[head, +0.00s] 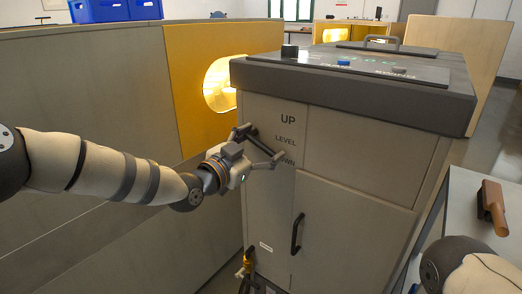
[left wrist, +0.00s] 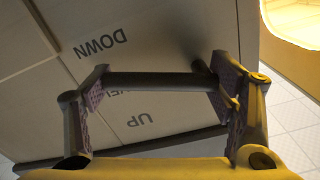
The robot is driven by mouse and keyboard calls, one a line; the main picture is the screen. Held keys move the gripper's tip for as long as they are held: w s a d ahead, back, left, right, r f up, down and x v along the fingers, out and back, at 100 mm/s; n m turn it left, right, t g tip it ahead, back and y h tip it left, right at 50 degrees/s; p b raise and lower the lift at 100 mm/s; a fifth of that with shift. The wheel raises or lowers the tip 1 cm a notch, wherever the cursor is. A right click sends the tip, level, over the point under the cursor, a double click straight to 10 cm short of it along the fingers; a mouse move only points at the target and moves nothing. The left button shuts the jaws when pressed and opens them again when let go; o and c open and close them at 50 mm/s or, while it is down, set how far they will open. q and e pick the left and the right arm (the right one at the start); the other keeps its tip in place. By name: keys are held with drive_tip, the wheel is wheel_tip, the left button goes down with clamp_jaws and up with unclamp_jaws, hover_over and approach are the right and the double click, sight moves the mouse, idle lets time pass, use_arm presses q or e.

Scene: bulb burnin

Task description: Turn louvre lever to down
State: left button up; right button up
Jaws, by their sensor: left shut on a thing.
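The louvre lever is a dark bar (head: 262,143) on the front of the grey cabinet (head: 350,165), beside the labels UP, LEVEL and DOWN. In the head view it slopes down to the right, and its right end and a finger cover the start of DOWN. My left gripper (head: 258,147) is shut on the lever, one finger at each end. The left wrist view shows the lever (left wrist: 155,79) spanning between the finger pads, with DOWN and UP on opposite sides of it and LEVEL partly hidden. My right arm shows at lower right; its gripper is out of view.
The cabinet has a dark top with controls and a handled lid (head: 385,47), and a black door handle (head: 297,233) below. A yellow panel with a lit round opening (head: 218,85) stands left. A brown-handled object (head: 493,205) lies on a side table at right.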

use_arm(q)
drive_tip(key=shift+m, duration=0.9)
drive_tip(key=shift+w+a+f+m+p, duration=0.15)
drive_tip(key=shift+m, duration=0.5)
drive_tip(key=shift+w+a+f+m+p, duration=0.1)
drive_tip(key=shift+f+m+p, duration=0.05)
drive_tip(key=shift+m, duration=0.5)
use_arm(e)
drive_tip(key=shift+w+a+r, duration=0.1)
drive_tip(key=shift+w+r, duration=0.3)
drive_tip(key=shift+w, duration=0.05)
use_arm(q)
drive_tip(key=o, duration=1.7)
drive_tip(key=shift+w+d, duration=0.1)
drive_tip(key=shift+w, duration=0.05)
drive_tip(key=shift+o, duration=0.2)
drive_tip(key=shift+f, duration=0.2)
